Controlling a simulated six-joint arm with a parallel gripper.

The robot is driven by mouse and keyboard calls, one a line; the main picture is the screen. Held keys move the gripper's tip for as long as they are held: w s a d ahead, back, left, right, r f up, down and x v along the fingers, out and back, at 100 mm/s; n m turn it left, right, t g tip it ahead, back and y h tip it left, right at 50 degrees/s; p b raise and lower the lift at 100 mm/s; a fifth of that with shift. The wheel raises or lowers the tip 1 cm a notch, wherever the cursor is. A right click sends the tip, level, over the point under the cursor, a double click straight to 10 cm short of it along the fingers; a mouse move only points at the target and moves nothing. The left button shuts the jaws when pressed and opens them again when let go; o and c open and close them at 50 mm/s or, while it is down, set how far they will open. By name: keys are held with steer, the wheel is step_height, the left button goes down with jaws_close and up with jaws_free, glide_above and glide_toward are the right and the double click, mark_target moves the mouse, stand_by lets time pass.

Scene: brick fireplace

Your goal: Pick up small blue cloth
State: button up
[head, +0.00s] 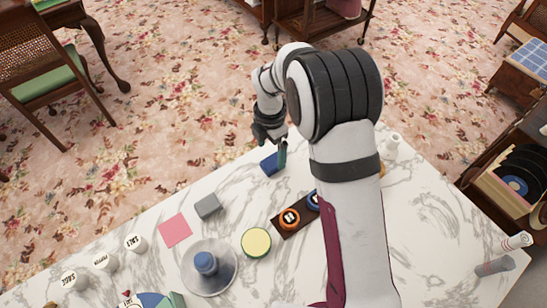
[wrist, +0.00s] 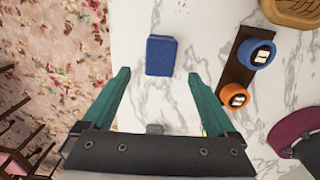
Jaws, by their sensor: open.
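The small blue cloth (head: 269,164) is a folded, block-like rectangle lying flat on the white marble table near its far edge. In the wrist view the cloth (wrist: 161,52) lies just ahead of my fingertips, roughly centred between them. My gripper (head: 281,152) points down beside the cloth in the head view, with a green finger close to it. In the wrist view my gripper (wrist: 159,74) has its two green fingers spread wide with nothing held between them. I cannot tell the exact height of the fingertips above the table.
A grey block (head: 208,206) and a pink square (head: 174,230) lie left of the cloth. A dark tray (head: 280,230) holds orange and blue round items. A clear lid with blue knob (head: 205,263) and a yellow disc (head: 256,242) are nearer. Marble around the cloth is clear.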

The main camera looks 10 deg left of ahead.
mark_target(270, 162)
step_height(270, 162, down, 6)
steer(key=shift+a+f, duration=0.1)
steer(key=shift+f, duration=0.05)
steer(key=c, duration=1.4)
